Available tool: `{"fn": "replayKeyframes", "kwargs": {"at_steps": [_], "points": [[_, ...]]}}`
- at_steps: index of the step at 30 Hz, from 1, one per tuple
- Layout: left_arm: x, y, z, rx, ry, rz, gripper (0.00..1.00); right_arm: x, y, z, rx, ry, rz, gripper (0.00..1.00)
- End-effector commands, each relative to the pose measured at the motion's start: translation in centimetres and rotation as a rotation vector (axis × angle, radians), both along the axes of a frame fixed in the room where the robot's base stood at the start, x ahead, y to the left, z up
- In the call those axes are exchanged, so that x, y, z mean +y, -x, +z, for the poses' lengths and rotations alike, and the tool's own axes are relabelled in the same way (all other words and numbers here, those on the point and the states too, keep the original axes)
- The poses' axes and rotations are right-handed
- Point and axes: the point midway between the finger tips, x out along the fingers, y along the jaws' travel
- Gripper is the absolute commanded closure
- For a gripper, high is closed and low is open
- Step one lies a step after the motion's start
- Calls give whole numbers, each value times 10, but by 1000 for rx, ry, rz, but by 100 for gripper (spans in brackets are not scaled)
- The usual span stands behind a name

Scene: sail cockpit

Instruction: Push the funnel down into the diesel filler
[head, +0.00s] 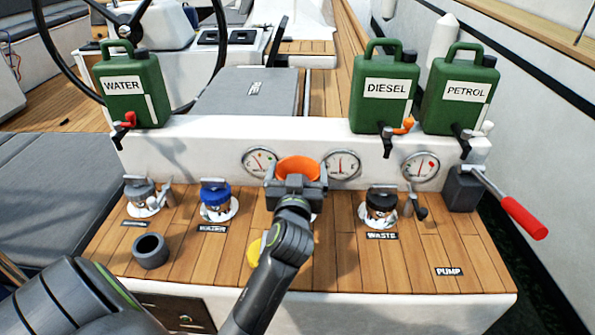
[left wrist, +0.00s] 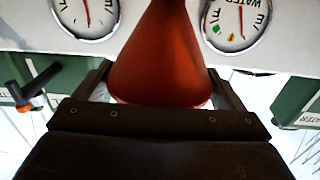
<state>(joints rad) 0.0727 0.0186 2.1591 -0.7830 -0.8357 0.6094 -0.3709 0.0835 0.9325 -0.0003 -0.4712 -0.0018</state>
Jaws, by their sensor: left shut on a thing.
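The orange funnel (head: 298,167) is upright, wide mouth up, in front of the gauges in the head view. My left gripper (head: 296,187) is shut on it. In the left wrist view the funnel (left wrist: 160,55) sits between the two fingers (left wrist: 160,92), its cone narrowing toward the picture's top edge. The diesel filler is hidden behind my left gripper and arm, so I cannot tell whether the spout is in it. A yellow cap (head: 254,250) lies on the wooden deck, partly covered by my arm. My right gripper is not in view.
Capped fillers stand on the deck: grey (head: 140,194), blue (head: 215,201) and black (head: 381,205). A dark cup (head: 150,251) is at the left. Green cans labelled water (head: 128,88), diesel (head: 384,92) and petrol (head: 461,93) stand on the ledge. A red-handled pump lever (head: 524,217) sticks out right.

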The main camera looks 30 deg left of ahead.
Motion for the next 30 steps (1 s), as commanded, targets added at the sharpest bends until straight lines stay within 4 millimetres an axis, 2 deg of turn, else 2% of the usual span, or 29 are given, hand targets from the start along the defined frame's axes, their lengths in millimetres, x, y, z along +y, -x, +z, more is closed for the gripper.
{"fn": "replayKeyframes", "kwargs": {"at_steps": [14,30], "points": [[0,0,0,-1,-1,0,33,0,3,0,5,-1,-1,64],[0,0,-11,0,0,0,33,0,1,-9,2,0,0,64]]}}
